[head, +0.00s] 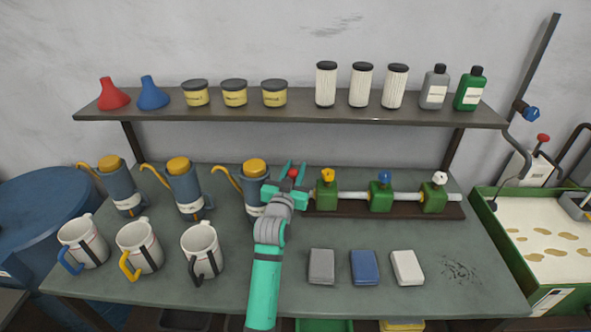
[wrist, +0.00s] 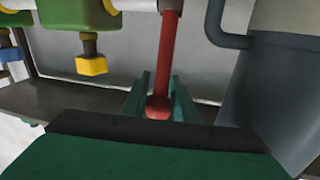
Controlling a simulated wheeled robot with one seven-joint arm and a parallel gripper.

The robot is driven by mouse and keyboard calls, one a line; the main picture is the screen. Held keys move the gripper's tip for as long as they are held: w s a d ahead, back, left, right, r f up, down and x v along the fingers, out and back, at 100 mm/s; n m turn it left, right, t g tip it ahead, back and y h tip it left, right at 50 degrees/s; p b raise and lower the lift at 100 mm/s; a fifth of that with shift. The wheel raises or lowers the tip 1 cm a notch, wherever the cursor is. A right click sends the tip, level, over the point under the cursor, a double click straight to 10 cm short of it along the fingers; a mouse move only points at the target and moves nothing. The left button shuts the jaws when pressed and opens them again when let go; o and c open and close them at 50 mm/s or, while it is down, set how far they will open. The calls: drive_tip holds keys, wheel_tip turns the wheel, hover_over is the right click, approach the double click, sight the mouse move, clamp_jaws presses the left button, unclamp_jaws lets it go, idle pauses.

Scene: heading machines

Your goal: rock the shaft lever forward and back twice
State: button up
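The shaft lever shows as a small red knob (head: 293,173) at the left end of the shaft in the head view. In the wrist view its red rod (wrist: 170,45) runs from the top edge to a round knob between my fingers. The pale shaft (head: 353,196) passes through green blocks with yellow, blue and white knobs. My gripper (head: 294,170) is at the lever, fingers on both sides of the knob. In the wrist view my gripper (wrist: 160,97) looks open, with narrow gaps beside the knob. My gripper hides the lever's lower part in the head view.
A blue oil can (head: 254,184) stands close left of my gripper; its grey body (wrist: 285,60) fills the wrist view's right side. Mugs (head: 201,250) stand front left. Grey, blue and white blocks (head: 365,267) lie front right. A loaded shelf (head: 300,109) spans above the bench.

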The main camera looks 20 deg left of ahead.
drive_tip(key=shift+w+d, duration=0.1)
clamp_jaws()
drive_tip(key=shift+d+f, duration=0.1)
drive_tip(key=shift+d, duration=0.2)
idle(0.6)
drive_tip(key=o, duration=0.6)
unclamp_jaws()
drive_tip(key=shift+a, duration=0.1)
drive_tip(key=shift+a, duration=0.2)
drive_tip(key=shift+s, duration=0.2)
drive_tip(key=shift+s, duration=0.25)
drive_tip(key=s, duration=0.6)
drive_tip(key=s+d, duration=0.1)
drive_tip(key=s, duration=0.3)
drive_tip(key=shift+d, duration=0.1)
